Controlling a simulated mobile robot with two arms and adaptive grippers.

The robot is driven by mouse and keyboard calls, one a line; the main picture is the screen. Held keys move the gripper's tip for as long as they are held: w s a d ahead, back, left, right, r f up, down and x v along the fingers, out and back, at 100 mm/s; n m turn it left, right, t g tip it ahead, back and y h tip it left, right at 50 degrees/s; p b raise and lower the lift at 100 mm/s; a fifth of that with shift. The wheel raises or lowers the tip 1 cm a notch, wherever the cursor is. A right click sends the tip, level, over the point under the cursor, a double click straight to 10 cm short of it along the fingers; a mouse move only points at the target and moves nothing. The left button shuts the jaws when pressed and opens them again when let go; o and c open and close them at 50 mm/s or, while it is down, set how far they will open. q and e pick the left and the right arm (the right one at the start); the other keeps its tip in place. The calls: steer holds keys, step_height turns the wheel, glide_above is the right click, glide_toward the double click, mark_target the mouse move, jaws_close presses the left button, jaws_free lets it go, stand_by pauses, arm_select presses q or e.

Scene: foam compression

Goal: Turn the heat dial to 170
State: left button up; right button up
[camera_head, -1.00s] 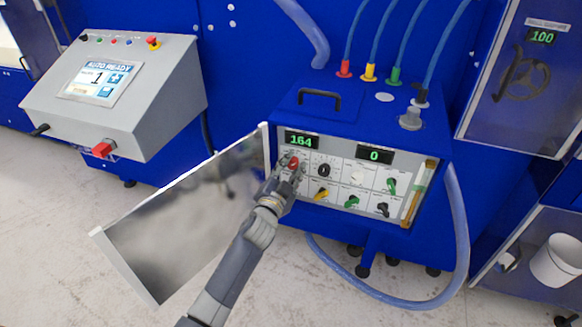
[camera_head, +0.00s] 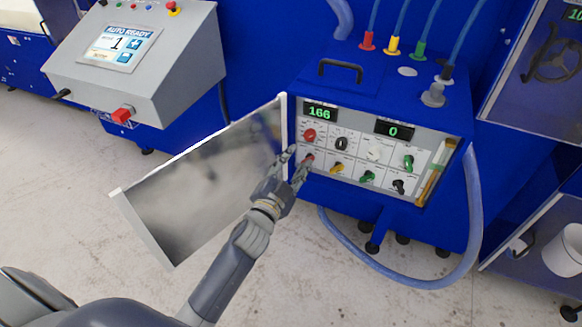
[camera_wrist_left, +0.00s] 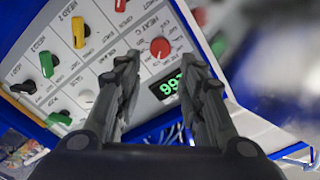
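The red heat dial (camera_head: 309,135) sits on the grey control panel below a green display (camera_head: 320,112) that reads 166. In the left wrist view the dial (camera_wrist_left: 160,47) shows in the gap between my fingers, beyond the tips, and the display (camera_wrist_left: 172,86) appears upside down. My left gripper (camera_head: 299,157) is open and empty, in front of the panel's lower left, just below the heat dial. Its fingers (camera_wrist_left: 158,78) are spread apart in the wrist view and partly cover the panel. My right gripper is not in view.
A second red knob (camera_head: 308,159) is close to my fingertips. Yellow (camera_head: 337,168), green (camera_head: 367,177) and black (camera_head: 342,144) knobs fill the panel. An open metal door (camera_head: 205,180) stands left of the panel, beside my arm. A hose (camera_head: 474,220) loops at the right.

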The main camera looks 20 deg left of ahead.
arm_select(q)
steer(key=shift+s, duration=1)
steer(key=shift+f, duration=0.15)
steer(key=s+f+n+g, duration=0.1)
steer(key=s+f+g, duration=0.3)
steer(key=f, duration=0.9)
steer(key=s+f+n+g, duration=0.1)
steer(key=s+f+g, duration=0.1)
steer(key=s+f, duration=0.75)
steer(key=s+f+n+g, duration=0.1)
steer(key=s+f+g, duration=0.15)
steer(key=f, duration=1.25)
steer(key=s+a+f+n+g, duration=0.1)
steer(key=s+f+g, duration=0.1)
steer(key=s+f, duration=0.4)
steer(key=s+a+f+g, duration=0.1)
steer(key=s+f+g, duration=0.2)
steer(key=s, duration=1.2)
steer(key=s+a+f+n+g, duration=0.1)
steer(key=s+f+g, duration=0.2)
steer(key=s+f, duration=0.5)
steer(key=s, duration=0.3)
steer(key=shift+s+f+n+y, duration=0.3)
steer(key=shift+s, duration=0.05)
steer(key=shift+a+g, duration=0.1)
steer(key=shift+g, duration=0.15)
